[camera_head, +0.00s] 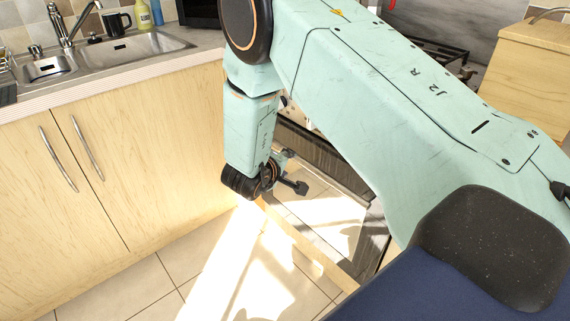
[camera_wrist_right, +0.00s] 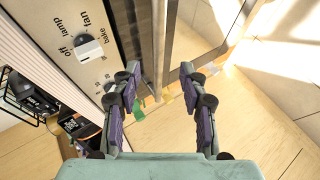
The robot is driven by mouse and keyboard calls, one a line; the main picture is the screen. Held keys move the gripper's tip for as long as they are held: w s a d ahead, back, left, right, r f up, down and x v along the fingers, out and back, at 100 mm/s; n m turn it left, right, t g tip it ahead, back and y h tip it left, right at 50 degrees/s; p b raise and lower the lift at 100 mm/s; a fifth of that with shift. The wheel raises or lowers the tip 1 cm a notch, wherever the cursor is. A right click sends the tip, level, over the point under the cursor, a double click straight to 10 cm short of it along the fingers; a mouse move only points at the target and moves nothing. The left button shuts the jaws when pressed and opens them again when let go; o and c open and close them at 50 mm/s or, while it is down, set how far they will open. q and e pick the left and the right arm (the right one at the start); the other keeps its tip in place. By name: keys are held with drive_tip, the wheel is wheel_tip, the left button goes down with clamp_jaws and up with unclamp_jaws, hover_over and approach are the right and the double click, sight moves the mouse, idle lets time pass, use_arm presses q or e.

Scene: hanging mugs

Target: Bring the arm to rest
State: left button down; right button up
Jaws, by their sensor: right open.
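My right arm (camera_head: 400,110) is pale mint green and crosses the head view from the lower right, then bends down at an elbow near the top. My right gripper (camera_head: 287,180) hangs at its end, in front of the oven door and beside the cabinet's right edge. In the right wrist view the gripper (camera_wrist_right: 161,85) has its two purple-padded fingers apart, with nothing held between them. My left gripper is in neither view. A black mug (camera_head: 115,25) stands on the counter behind the sink.
The oven front (camera_head: 325,165) is close to my right gripper. Its knob (camera_wrist_right: 88,47) and handle bar (camera_wrist_right: 159,45) show in the wrist view. Wooden cabinet doors (camera_head: 120,170) are at left, below the sink (camera_head: 130,48). The tiled floor (camera_head: 180,285) is clear.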

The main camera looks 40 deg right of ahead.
idle(0.3)
drive_tip(key=s+a+f+m+y, duration=0.4)
drive_tip(key=s+a+f+y, duration=0.2)
drive_tip(key=s+a+f, duration=0.35)
drive_tip(key=s+a+f+g+y, duration=0.1)
drive_tip(key=s+a+f+g, duration=0.1)
drive_tip(key=s, duration=0.7)
drive_tip(key=s+a+f+g+y, duration=0.2)
drive_tip(key=s, duration=0.7)
drive_tip(key=s+a+f+g+y, duration=0.1)
drive_tip(key=s+a+f+g, duration=0.1)
drive_tip(key=s, duration=0.7)
drive_tip(key=shift+f, duration=0.3)
drive_tip(key=shift+s, duration=0.1)
